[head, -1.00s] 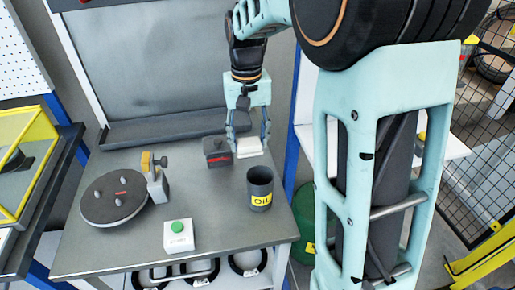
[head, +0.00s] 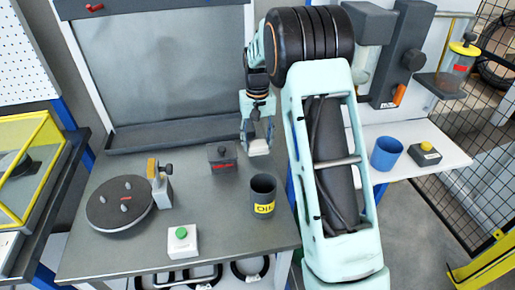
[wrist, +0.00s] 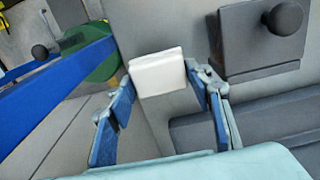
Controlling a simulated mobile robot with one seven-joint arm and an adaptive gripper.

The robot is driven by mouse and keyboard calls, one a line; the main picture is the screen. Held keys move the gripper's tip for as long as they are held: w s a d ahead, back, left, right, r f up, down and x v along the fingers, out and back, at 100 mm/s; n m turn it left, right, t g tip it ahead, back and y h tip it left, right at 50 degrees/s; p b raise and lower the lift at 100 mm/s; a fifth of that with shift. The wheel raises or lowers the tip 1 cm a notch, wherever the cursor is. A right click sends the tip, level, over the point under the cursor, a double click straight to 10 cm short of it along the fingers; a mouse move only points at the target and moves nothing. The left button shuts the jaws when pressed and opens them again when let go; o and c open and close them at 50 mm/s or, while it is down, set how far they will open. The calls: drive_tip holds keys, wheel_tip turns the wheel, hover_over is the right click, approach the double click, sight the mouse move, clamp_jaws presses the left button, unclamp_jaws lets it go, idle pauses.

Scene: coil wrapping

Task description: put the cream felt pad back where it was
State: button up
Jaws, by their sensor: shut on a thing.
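The cream felt pad (head: 259,148) is a small pale block between the fingertips of my gripper (head: 257,139). My gripper is shut on it and points down, over the back right part of the grey bench, right of a dark lidded box. In the wrist view the pad (wrist: 157,72) shows as a whitish slab between the far ends of the blue fingers. How high the pad is above the bench is hard to tell.
The dark box (head: 222,158) with a knob stands close left of my gripper. The OIL cup (head: 263,196), green-button box (head: 182,241) and round turntable (head: 120,206) stand on the bench (head: 215,213). A blue cup (head: 386,153) stands on a white shelf at right.

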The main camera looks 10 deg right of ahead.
sight(258, 142)
drive_tip(key=shift+w+f, duration=0.15)
drive_tip(key=shift+f, duration=1.55)
drive_tip(key=shift+f, duration=0.2)
drive_tip(key=o, duration=1.1)
drive_tip(key=shift+r, duration=0.1)
wheel_tip(258, 142, up, 12)
drive_tip(key=shift+r, duration=0.1)
